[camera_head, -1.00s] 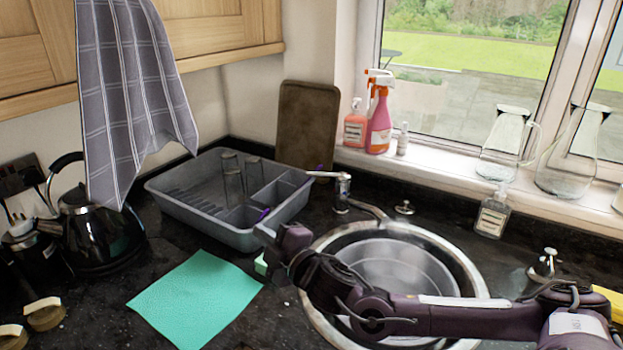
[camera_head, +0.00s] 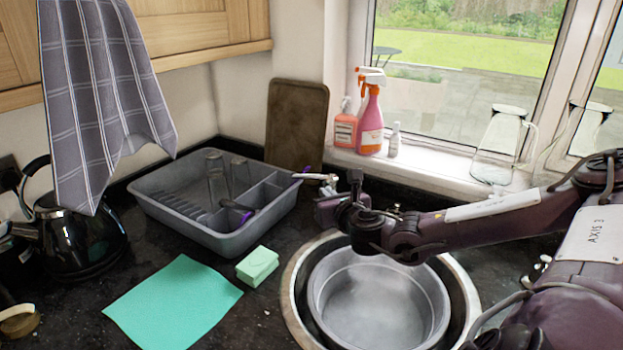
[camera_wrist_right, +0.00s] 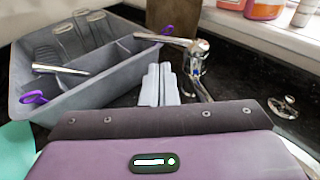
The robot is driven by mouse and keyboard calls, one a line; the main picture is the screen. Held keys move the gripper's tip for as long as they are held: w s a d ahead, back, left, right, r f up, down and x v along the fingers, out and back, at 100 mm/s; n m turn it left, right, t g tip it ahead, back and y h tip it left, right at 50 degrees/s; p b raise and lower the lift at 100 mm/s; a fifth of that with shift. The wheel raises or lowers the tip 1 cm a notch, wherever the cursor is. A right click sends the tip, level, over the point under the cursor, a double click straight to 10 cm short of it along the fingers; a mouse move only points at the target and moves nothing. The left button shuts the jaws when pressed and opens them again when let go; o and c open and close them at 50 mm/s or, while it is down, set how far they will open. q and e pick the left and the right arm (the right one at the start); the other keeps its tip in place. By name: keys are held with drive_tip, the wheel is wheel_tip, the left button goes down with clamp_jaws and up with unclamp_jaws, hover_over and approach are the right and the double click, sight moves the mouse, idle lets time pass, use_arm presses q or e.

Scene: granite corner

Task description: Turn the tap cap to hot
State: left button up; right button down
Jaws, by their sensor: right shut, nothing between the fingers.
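The chrome tap (camera_wrist_right: 197,62) stands behind the sink. Its long cap lever (camera_wrist_right: 160,37) points left toward the drying rack; the lever also shows in the head view (camera_head: 314,176), where my right arm hides most of the tap body. No hot or cold mark is readable. My right gripper (camera_head: 326,208) is low beside the tap; in the wrist view its pale fingers (camera_wrist_right: 160,84) are shut and empty, in front of and left of the tap body and below the lever. I see no clear contact with the tap. My left gripper is out of view.
A grey dish rack (camera_head: 187,222) with glasses stands left of the tap. A green sponge (camera_head: 258,264) and teal cloth (camera_head: 170,303) lie in front. The round sink (camera_head: 299,300) holds a steel basin (camera_head: 350,335).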

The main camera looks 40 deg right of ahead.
sight(309, 176)
drive_tip(key=p+x, duration=0.3)
drive_tip(key=x, duration=0.7)
drive_tip(key=shift+w+d, duration=0.1)
drive_tip(key=shift+w, duration=0.15)
drive_tip(key=shift+w+d+f+b, duration=0.1)
drive_tip(key=shift+w+f+b, duration=0.25)
drive_tip(key=shift+b, duration=0.45)
drive_tip(key=shift+w+r+m+g+h+b, duration=0.15)
drive_tip(key=shift+m+g+h+b, duration=0.15)
drive_tip(key=shift+m+h+b, duration=0.15)
drive_tip(key=shift+r, duration=0.2)
drive_tip(key=shift+d+r+h, duration=0.1)
drive_tip(key=shift+r+h, duration=0.1)
drive_tip(key=shift+h, duration=0.05)
drive_tip(key=shift+r, duration=0.1)
